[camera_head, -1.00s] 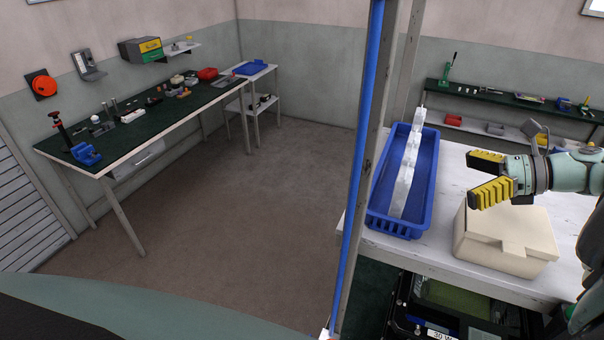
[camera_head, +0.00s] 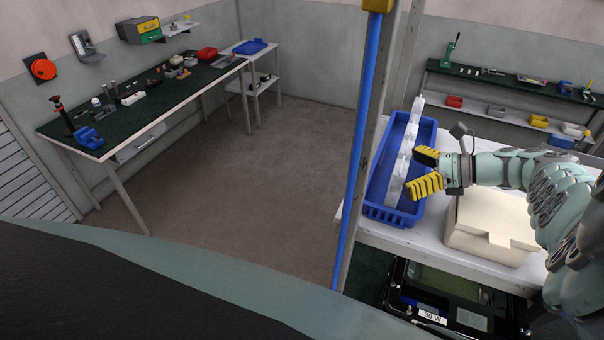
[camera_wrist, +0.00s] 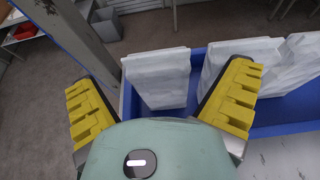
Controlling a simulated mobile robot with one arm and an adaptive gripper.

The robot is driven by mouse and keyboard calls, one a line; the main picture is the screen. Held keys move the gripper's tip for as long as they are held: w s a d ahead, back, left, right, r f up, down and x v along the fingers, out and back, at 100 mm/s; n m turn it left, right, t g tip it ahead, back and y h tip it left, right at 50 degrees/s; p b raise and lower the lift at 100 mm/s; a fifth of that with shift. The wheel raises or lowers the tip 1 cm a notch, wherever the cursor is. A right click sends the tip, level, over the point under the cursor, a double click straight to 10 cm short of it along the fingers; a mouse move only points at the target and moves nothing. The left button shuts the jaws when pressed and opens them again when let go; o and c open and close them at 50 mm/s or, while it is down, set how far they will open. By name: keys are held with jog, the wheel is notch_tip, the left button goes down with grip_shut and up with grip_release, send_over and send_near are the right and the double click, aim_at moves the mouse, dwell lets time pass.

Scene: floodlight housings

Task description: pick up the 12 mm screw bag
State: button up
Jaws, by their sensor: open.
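Several whitish translucent bags (camera_head: 408,150) stand upright in a row in a blue tray (camera_head: 428,130). No size label is readable, so I cannot tell which one is the 12 mm screw bag. My gripper (camera_head: 417,174) is at the tray's right side, its yellow-padded fingers open and pointing left at the row. In the wrist view one bag (camera_wrist: 158,80) shows between the two open fingers (camera_wrist: 164,103), beyond the palm; others (camera_wrist: 246,55) stand to its right, partly behind the right finger. Whether a finger touches a bag cannot be told.
A cream lidded box (camera_head: 490,228) stands on the white table (camera_head: 395,238), right of the tray and below my arm. A blue upright pole (camera_head: 361,150) and a grey post stand just left of the tray. Open floor (camera_head: 230,170) lies further left.

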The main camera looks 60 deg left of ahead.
jog(key=shift+s+a+f, duration=0.25)
jog(key=shift+s+a, duration=0.2)
jog(key=shift+a, duration=0.05)
jog(key=shift+c, duration=0.3)
jog(key=c, duration=1.3)
